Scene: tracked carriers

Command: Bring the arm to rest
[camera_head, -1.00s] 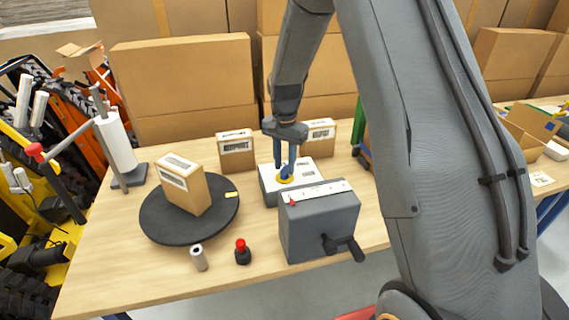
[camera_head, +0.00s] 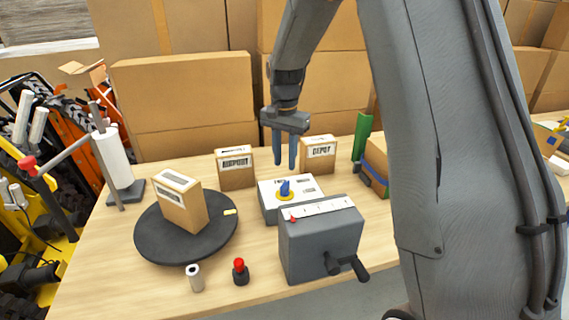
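My gripper (camera_head: 284,163) points down, raised above the table behind a white-topped box with a blue knob (camera_head: 285,188) on a yellow ring. Its two blue fingers are apart with a gap between them, and nothing shows in the gap. The fingertips are clear of the knob. My arm comes down from the top and fills much of the right side of the picture.
A grey crank box (camera_head: 318,245) stands in front. A black turntable (camera_head: 160,245) bears a carton (camera_head: 182,203). Cartons marked EXPORT (camera_head: 236,168) and DEPOT (camera_head: 318,155) stand behind. A red-topped button (camera_head: 240,271) and white roll (camera_head: 195,278) are near the front edge.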

